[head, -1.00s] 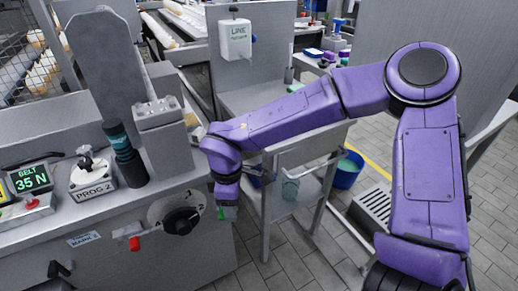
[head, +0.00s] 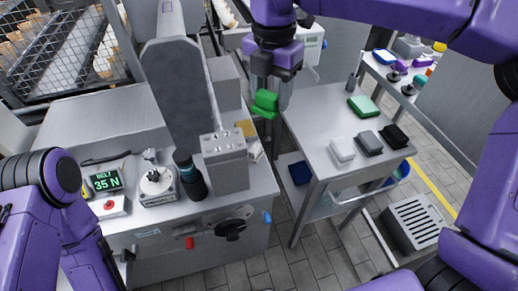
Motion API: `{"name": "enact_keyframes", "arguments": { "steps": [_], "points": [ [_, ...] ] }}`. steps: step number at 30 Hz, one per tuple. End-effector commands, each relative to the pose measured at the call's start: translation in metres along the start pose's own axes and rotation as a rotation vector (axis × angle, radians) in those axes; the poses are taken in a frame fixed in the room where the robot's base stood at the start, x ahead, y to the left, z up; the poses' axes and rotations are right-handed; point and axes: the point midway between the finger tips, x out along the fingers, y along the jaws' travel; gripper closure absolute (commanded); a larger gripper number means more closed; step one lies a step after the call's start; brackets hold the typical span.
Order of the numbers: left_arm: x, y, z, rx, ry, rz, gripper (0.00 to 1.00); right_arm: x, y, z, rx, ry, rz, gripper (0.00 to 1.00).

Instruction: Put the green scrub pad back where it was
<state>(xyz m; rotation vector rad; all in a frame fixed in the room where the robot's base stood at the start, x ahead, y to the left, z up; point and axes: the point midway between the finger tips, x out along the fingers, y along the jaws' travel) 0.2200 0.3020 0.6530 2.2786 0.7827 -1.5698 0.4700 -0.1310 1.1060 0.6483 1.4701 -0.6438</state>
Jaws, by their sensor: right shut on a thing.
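My right gripper (head: 270,88) reaches in from the top, pointing down, and is shut on the green scrub pad (head: 265,104). It holds the pad in the air, near the gap between the grey machine and the steel table (head: 312,132). The upper part of the pad is hidden by the fingers. On the table lie a white block (head: 342,149), a grey block (head: 369,142) and a black block (head: 395,136) in a row. My left arm shows at the left edge, but its gripper is not in view.
A dark cylinder (head: 190,176) and a grey box (head: 225,160) stand on the machine (head: 110,125). The table's near left part is bare.

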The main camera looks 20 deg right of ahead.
Motion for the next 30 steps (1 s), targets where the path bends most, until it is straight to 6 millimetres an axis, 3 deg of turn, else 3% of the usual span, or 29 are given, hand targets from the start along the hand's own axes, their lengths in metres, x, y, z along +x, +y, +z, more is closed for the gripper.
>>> {"name": "enact_keyframes", "arguments": {
  "steps": [2,5,18,30],
  "points": [
    [-0.007,-0.001,-0.003,0.0,-0.001,0.0,0.17,-0.012,0.0,-0.003,-0.056,0.001,-0.002,0.81],
    [-0.006,-0.001,-0.002,0.001,-0.001,0.0,0.17,0.002,-0.001,-0.003,-0.079,0.003,-0.005,0.81],
    [-0.018,-0.002,-0.007,0.001,-0.001,0.0,0.17,0.129,-0.003,-0.004,-0.075,0.004,-0.006,0.81],
    [-0.027,-0.003,-0.011,0.001,-0.001,0.0,0.17,0.209,-0.002,-0.004,-0.078,0.002,-0.003,0.81]
  ]
}}
